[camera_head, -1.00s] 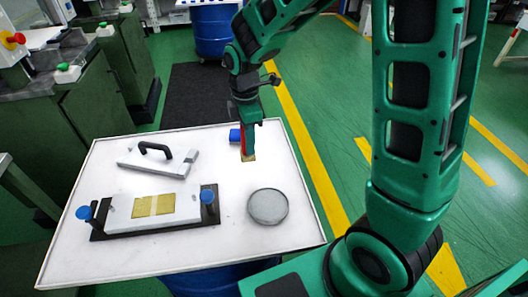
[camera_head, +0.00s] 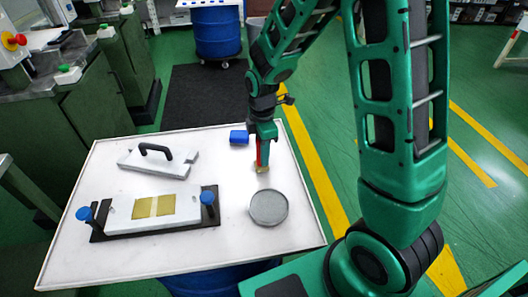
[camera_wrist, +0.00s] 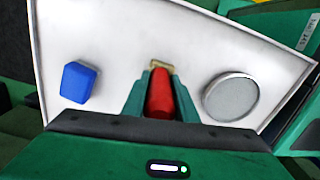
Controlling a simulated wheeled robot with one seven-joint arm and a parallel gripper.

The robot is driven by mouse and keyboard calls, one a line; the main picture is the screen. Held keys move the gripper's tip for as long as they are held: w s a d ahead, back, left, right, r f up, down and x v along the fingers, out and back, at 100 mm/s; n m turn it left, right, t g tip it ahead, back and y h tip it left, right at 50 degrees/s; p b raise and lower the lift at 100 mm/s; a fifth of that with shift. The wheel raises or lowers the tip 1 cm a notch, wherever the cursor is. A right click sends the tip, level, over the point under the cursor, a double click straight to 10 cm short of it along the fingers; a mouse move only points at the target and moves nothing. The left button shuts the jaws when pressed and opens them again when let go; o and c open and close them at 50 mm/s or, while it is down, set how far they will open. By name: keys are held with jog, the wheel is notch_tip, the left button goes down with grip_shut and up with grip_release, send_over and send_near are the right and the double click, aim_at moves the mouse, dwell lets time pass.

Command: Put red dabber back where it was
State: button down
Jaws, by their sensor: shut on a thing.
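The red dabber (camera_wrist: 160,95) is between the fingers of my gripper (camera_wrist: 160,88), which is shut on it. In the head view the red dabber (camera_head: 259,154) points down, with my gripper (camera_head: 263,140) around its upper part. Its lower end is over a small tan piece (camera_head: 263,169) at the right part of the white table; I cannot tell whether it touches. The tan piece also shows at the dabber's far end in the wrist view (camera_wrist: 161,64).
A blue block (camera_head: 239,137) lies left of my gripper, and a round grey dish (camera_head: 268,208) is to its right front. A white mould plate with black handle (camera_head: 155,150) and a clamped mould (camera_head: 180,220) occupy the left of the white table (camera_head: 110,258).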

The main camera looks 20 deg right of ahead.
jog(key=shift+f, duration=0.1)
jog(key=c, duration=1.4)
grip_release()
notch_tip(320, 180, up, 12)
jog(key=shift+r, duration=0.15)
jog(key=s+d+r+m, duration=0.4)
jog(key=s+d+m, duration=0.7)
jog(key=d, duration=0.1)
jog(key=s+d+m, duration=0.3)
jog(key=s+m, duration=0.3)
jog(key=s, duration=0.1)
jog(key=s+d+m, duration=0.3)
jog(key=s+m, duration=0.4)
jog(key=s, duration=0.1)
jog(key=shift+s+d+r, duration=0.15)
jog(key=shift+s+r, duration=0.05)
jog(key=shift+r, duration=0.1)
